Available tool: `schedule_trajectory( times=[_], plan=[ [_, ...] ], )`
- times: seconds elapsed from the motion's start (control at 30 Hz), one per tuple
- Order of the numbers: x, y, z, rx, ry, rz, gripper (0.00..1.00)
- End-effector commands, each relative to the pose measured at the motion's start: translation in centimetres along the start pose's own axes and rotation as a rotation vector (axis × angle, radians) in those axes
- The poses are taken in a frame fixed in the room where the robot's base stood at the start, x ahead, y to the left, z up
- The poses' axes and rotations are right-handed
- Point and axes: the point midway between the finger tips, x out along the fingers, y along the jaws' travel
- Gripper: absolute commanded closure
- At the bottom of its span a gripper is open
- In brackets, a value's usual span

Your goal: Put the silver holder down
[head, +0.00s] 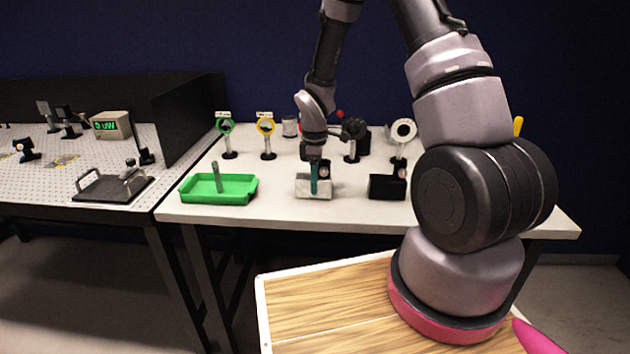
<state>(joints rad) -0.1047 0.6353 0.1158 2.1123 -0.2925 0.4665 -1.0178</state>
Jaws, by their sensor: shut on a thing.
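The silver holder (303,190) is a pale, blocky piece with a small round part at its upper right. It is in the middle of the white table (270,212), at or just above the top; I cannot tell whether it touches. My gripper (315,182) points down from above and is shut on the silver holder. A teal finger shows in front of the holder and covers part of it. The other finger is hidden.
A black holder (386,188) stands close to the right. A green tray (243,190) with a grey upright piece in it lies to the left. The front table strip is clear.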

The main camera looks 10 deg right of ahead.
Motion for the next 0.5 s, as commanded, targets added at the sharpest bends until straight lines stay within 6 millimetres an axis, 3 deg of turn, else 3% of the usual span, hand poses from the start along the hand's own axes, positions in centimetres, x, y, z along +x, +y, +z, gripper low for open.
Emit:
schedule_trajectory(
  times=[0.3, 0.33, 0.4, 0.5],
  plan=[
    [0.18, 0.08, -0.01, 0.001, 0.001, 0.002, 1.0],
    [0.21, 0.05, 0.01, 0.002, 0.0, 0.001, 0.33],
    [0.19, 0.05, 0.02, 0.002, 0.0, 0.001, 0.1],
    [0.18, 0.05, 0.02, 0.002, 0.0, 0.001, 0.1]
  ],
)
